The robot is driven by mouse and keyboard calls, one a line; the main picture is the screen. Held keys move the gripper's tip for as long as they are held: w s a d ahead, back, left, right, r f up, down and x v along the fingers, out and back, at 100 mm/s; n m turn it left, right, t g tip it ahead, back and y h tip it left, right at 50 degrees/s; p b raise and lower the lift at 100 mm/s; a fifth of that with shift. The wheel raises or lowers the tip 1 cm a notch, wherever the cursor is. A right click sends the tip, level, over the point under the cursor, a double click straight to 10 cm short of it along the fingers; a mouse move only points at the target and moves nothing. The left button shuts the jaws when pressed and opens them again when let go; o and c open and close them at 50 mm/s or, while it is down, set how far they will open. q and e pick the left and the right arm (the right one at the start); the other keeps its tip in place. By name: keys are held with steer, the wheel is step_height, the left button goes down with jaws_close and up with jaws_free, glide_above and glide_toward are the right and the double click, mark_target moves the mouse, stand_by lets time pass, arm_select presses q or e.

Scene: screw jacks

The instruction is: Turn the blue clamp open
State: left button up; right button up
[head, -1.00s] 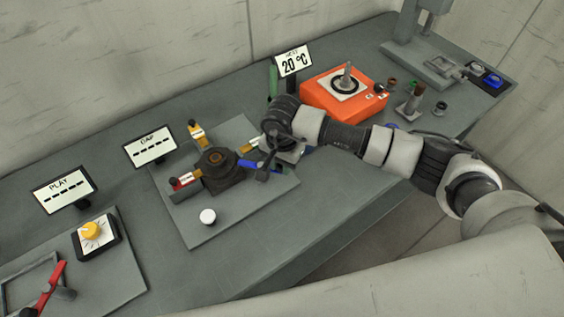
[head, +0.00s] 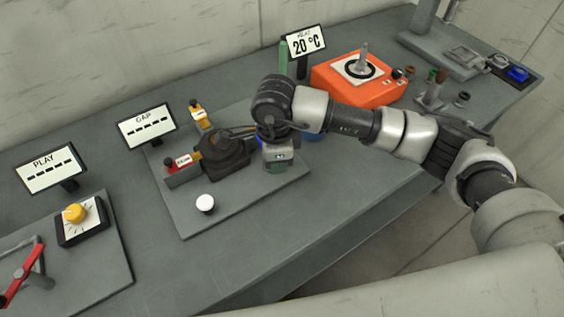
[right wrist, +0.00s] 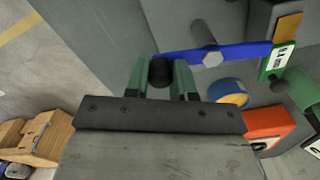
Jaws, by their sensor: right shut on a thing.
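The blue clamp shows in the right wrist view as a flat blue bar (right wrist: 240,51) with a grey hex bolt through it. A dark round knob (right wrist: 160,71) sits at the bar's left end. My right gripper (right wrist: 161,80) has its green fingers on both sides of this knob and is shut on it. In the head view my right gripper (head: 276,166) is just right of the dark round jack block (head: 222,152). There the gripper and wrist hide most of the blue clamp. My left gripper is not in view.
A red clamp (head: 178,164) and a yellow clamp (head: 197,112) surround the jack block. A white knob (head: 205,203) stands in front on the plate. The "GAP" sign (head: 147,127) is behind. The front table strip is clear.

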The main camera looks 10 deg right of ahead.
steer(key=a+m+b, duration=0.1)
steer(key=m+b, duration=0.2)
steer(key=shift+a+f+m, duration=0.15)
steer(key=shift+a+m, duration=0.15)
steer(key=shift+a, duration=0.1)
steer(key=a+m+b, duration=0.1)
steer(key=m+b, duration=0.1)
steer(key=m, duration=0.1)
steer(key=shift+a, duration=0.15)
steer(key=shift+w+a+r+b, duration=0.1)
steer(key=shift+r+b, duration=0.1)
steer(key=shift+b, duration=0.15)
steer(key=shift+m, duration=0.4)
steer(key=o, duration=0.9)
steer(key=shift+r, duration=0.1)
step_height(320, 180, up, 11)
steer(key=shift+a+f+b, duration=0.1)
steer(key=shift+f+b, duration=0.05)
steer(key=shift+b, duration=0.65)
steer(key=shift+f, duration=0.1)
